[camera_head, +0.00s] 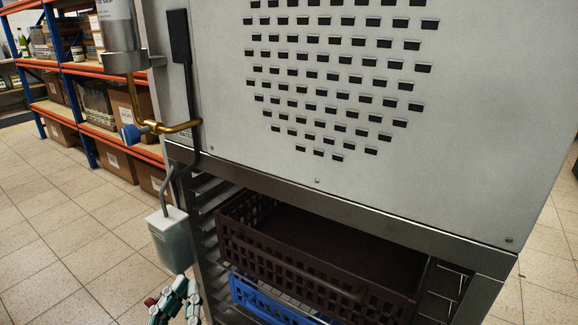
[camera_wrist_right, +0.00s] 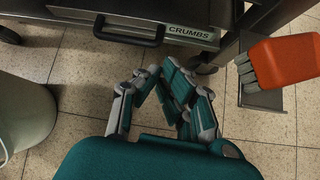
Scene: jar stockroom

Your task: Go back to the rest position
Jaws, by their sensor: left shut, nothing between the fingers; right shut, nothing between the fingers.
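The rest of the left arm is out of view. My right gripper (camera_wrist_right: 157,76) shows in the right wrist view, with its fingers closed together and empty above the tiled floor. It does not show in the head view.
A large grey metal cabinet (camera_head: 225,95) fills the head view, with a brown crate (camera_head: 300,285) and a blue crate (camera_head: 262,304) in the rack below. Shelving (camera_head: 95,70) stands back left. The right wrist view shows a drawer marked CRUMBS (camera_wrist_right: 190,32), a bin (camera_wrist_right: 22,115) and an orange object (camera_wrist_right: 285,62).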

